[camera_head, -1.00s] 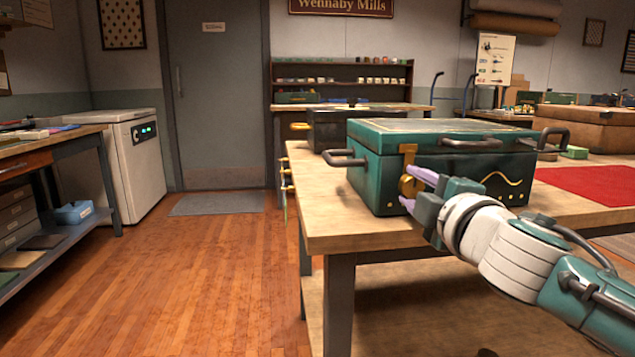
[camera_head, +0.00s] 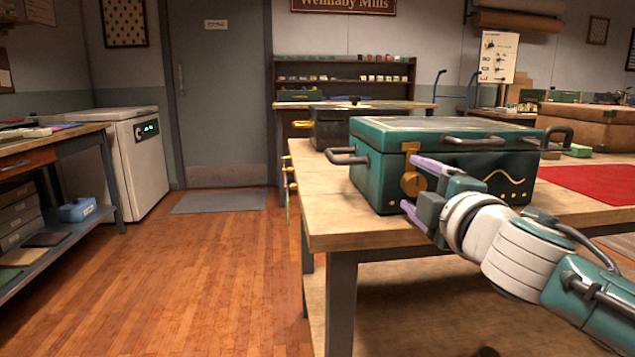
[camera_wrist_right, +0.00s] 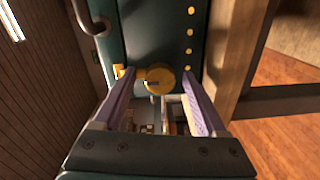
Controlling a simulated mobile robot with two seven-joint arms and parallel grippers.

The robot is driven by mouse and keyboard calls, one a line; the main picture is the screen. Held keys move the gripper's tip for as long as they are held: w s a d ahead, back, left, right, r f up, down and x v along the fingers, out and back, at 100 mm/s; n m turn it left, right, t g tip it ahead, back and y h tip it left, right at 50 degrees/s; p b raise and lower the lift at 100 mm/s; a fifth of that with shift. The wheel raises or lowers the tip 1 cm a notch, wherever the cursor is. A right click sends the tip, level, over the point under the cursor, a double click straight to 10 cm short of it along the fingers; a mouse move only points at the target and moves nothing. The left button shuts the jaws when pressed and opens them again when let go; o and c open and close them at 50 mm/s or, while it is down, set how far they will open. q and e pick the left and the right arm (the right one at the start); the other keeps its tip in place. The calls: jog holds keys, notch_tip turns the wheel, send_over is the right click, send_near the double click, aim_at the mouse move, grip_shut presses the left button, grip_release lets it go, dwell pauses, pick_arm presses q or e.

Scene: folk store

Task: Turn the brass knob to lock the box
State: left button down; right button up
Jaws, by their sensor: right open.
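The green box (camera_head: 385,187) stands on the wooden table with its lid down. Its brass knob (camera_head: 412,183) is on the front face, below a brass hasp (camera_head: 410,150). The knob also shows in the right wrist view (camera_wrist_right: 158,79), between and just beyond the purple fingers. My right gripper (camera_head: 420,184) is open, one finger above and one below the knob's level; in the wrist view (camera_wrist_right: 163,88) both fingers stand apart from the knob. My left gripper is in neither view.
The wooden table (camera_head: 330,222) has a bare left front corner. A dark box (camera_head: 335,130) stands behind the green box. A red cloth (camera_head: 590,182) and a brown case (camera_head: 590,122) lie to the right. Metal handles (camera_head: 345,156) stick out from the green box.

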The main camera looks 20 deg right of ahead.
jog(key=shift+s, duration=0.25)
jog(key=p+v, duration=0.1)
jog(key=v, duration=0.8)
jog(key=shift+s+p, duration=0.25)
jog(key=shift+p, duration=0.05)
